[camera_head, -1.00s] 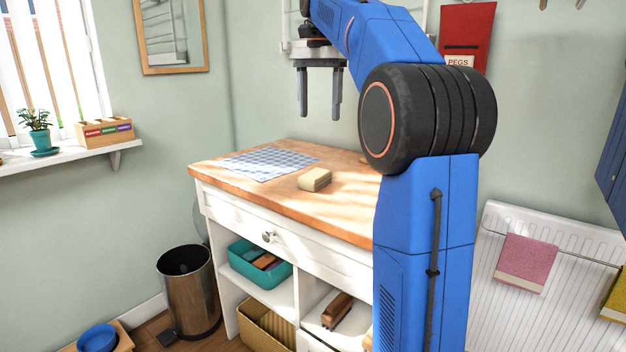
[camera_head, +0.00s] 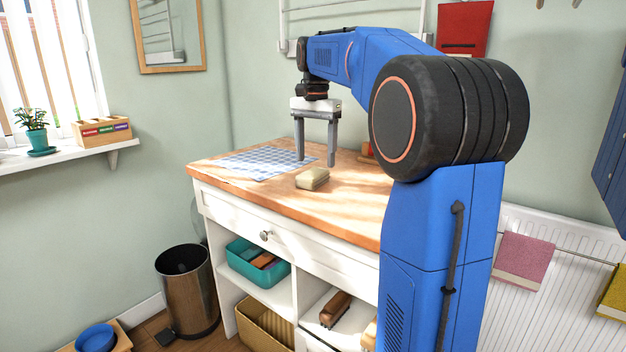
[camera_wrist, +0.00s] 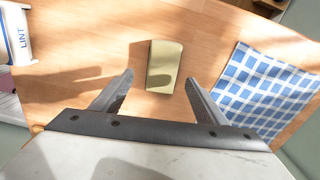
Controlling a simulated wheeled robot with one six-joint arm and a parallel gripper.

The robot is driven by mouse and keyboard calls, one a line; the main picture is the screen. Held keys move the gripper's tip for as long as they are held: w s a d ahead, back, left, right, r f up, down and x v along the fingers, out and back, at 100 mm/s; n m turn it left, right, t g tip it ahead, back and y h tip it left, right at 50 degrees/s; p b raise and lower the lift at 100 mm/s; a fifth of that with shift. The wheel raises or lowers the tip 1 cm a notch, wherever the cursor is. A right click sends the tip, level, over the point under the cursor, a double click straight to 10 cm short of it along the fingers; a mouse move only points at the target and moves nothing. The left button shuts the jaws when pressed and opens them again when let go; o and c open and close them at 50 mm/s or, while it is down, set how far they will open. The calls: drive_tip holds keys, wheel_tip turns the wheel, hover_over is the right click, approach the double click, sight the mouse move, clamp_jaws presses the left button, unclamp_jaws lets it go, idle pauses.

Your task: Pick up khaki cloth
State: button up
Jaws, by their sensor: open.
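The khaki cloth (camera_head: 312,179) is a small folded block lying on the wooden top of the white cabinet. In the wrist view the khaki cloth (camera_wrist: 163,66) lies just beyond the fingertips, roughly centred between them. My gripper (camera_head: 316,161) points down above the worktop, close to the cloth. In the wrist view my gripper (camera_wrist: 160,78) has its two fingers spread wide, with nothing between them. The cloth looks apart from both fingers.
A blue checked cloth (camera_wrist: 265,88) lies flat beside the khaki cloth. A white container marked LINT (camera_wrist: 14,40) stands at the wrist view's upper left. A small red object (camera_head: 367,150) sits on the worktop near my arm. The wood around the khaki cloth is clear.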

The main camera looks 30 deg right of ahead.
sight(314, 172)
drive_tip(key=shift+w+a+f, duration=0.1)
drive_tip(key=shift+f, duration=0.95)
drive_tip(key=shift+w+a+f, duration=0.1)
drive_tip(key=shift+f, duration=0.95)
drive_tip(key=c, duration=1.1)
drive_tip(key=shift+c, duration=0.2)
drive_tip(key=shift+r, duration=0.1)
wheel_tip(314, 172, up, 10)
